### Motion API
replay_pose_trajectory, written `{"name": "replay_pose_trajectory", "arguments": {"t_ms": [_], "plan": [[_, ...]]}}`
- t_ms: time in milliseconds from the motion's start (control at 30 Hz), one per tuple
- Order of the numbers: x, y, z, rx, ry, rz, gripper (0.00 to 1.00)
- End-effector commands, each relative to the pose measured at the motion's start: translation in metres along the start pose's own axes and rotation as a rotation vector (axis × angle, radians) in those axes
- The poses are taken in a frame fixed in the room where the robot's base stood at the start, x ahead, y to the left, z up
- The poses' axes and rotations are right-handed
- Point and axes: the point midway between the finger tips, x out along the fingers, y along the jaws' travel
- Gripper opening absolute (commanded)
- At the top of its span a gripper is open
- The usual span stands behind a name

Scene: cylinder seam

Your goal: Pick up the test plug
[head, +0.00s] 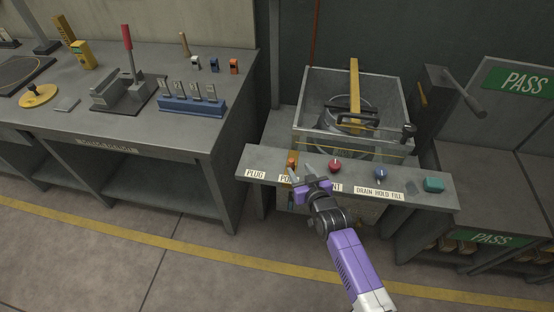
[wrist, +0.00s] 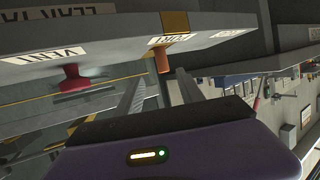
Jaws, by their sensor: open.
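A short orange-brown peg (head: 291,161), which looks like the test plug, stands on the grey control shelf (head: 400,180) at the label that begins "PO". In the wrist view the same peg (wrist: 162,60) shows beside the "PORT" label, near a yellow-brown patch. My gripper (head: 307,180) is at the shelf's front edge, close to the peg. In the wrist view my gripper (wrist: 160,82) is open and empty. The peg lies just beyond and roughly between its fingertips. I cannot tell whether a fingertip touches it.
A red knob (head: 335,165), a blue knob (head: 381,174) and a teal button (head: 433,185) share the shelf. A metal tank (head: 398,95) stands behind it. A workbench (head: 150,130) with tools is at the left. The floor in front is clear.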

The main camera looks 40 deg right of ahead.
Motion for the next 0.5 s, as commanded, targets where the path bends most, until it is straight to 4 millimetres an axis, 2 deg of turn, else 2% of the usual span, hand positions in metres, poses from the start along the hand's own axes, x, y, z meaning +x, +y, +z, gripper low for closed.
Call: {"name": "replay_pose_trajectory", "arguments": {"t_ms": [67, 500], "plan": [[0.001, 0.0, 0.013, -0.003, -0.032, -0.001, 0.45], [0.043, -0.003, 0.01, -0.011, -0.035, -0.003, 0.45]]}}
